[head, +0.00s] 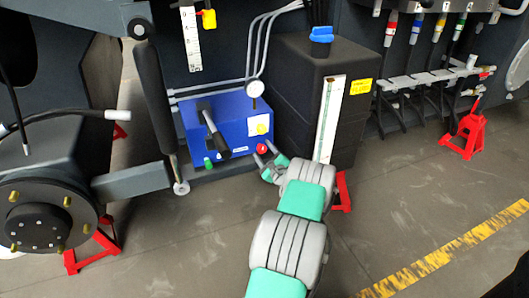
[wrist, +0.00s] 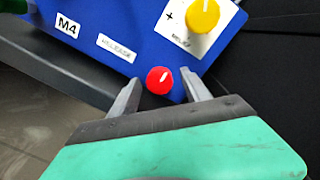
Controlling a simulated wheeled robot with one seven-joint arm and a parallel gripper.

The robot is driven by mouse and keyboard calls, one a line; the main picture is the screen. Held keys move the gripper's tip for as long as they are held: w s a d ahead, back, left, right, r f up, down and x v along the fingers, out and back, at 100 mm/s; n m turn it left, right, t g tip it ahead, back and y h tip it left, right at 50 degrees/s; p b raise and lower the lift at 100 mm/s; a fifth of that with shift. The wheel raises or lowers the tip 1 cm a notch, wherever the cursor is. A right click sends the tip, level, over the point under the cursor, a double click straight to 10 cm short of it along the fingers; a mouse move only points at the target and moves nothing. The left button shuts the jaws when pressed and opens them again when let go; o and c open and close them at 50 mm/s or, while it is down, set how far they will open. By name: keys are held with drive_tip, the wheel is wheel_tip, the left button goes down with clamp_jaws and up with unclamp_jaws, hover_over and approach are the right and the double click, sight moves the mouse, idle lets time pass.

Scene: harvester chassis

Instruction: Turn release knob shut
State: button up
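The release knob is a small red round knob (wrist: 160,80) with a white pointer line, low on the face of the blue box (wrist: 100,22). The line tilts up and slightly right in the wrist view. A white RELEASE label (wrist: 117,48) is to its upper left. My gripper (wrist: 158,90) is open, with one finger on each side of the red knob. I cannot tell whether either finger touches it. In the head view the red knob (head: 262,149) shows just above the fingers of my gripper (head: 268,158).
A yellow knob (wrist: 203,13) on a white plate is above and right of the red one. A black lever (head: 213,133) and a green knob (head: 208,163) are on the blue box. A black tank (head: 290,95) stands close on the right.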

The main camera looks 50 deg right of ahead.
drive_tip(key=p+v, duration=0.2)
drive_tip(key=v, duration=0.6)
drive_tip(key=shift+w, duration=0.1)
